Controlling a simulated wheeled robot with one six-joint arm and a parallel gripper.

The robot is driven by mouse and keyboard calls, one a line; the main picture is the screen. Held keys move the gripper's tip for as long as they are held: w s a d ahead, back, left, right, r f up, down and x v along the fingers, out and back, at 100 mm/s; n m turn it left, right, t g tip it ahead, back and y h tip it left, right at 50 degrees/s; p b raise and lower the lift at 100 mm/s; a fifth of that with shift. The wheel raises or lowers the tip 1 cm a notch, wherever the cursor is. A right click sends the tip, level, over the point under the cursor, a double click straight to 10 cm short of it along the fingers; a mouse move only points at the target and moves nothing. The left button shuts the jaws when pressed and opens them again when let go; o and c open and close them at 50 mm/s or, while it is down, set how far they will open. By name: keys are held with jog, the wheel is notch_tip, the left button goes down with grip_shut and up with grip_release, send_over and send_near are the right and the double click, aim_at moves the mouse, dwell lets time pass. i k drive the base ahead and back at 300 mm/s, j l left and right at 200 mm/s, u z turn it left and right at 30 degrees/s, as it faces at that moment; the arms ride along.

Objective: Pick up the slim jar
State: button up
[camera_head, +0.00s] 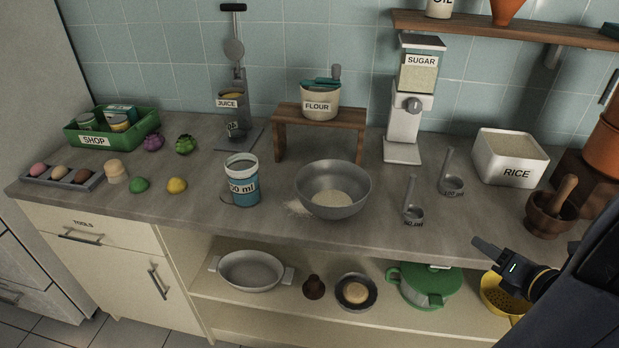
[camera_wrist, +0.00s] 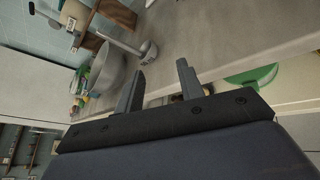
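I cannot tell for sure which thing is the slim jar. A blue and white cup marked in ml (camera_head: 241,187) stands upright left of the grey bowl (camera_head: 334,190). My gripper (camera_head: 490,255) is at the lower right, in front of the counter's edge and far from the crate. In the wrist view my gripper (camera_wrist: 161,70) has its two fingers apart with nothing between them.
Two measuring spoons (camera_head: 412,211) and a wooden mortar (camera_head: 551,212) are on the counter near my gripper. A white RICE tub (camera_head: 511,158) and a SUGAR dispenser (camera_head: 408,110) stand behind. The shelf below holds a green pot (camera_head: 425,284) and a yellow colander (camera_head: 496,294).

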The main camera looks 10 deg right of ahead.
aim_at(244, 181)
jog(key=j, duration=0.7)
jog(key=i+j, duration=0.1)
jog(key=j, duration=0.65)
jog(key=i+j, duration=0.25)
jog(key=j, duration=0.15)
jog(key=i+j, duration=0.2)
jog(key=j, duration=0.2)
jog(key=i+j+z, duration=0.1)
jog(key=i+j, duration=0.15)
jog(key=j, duration=0.1)
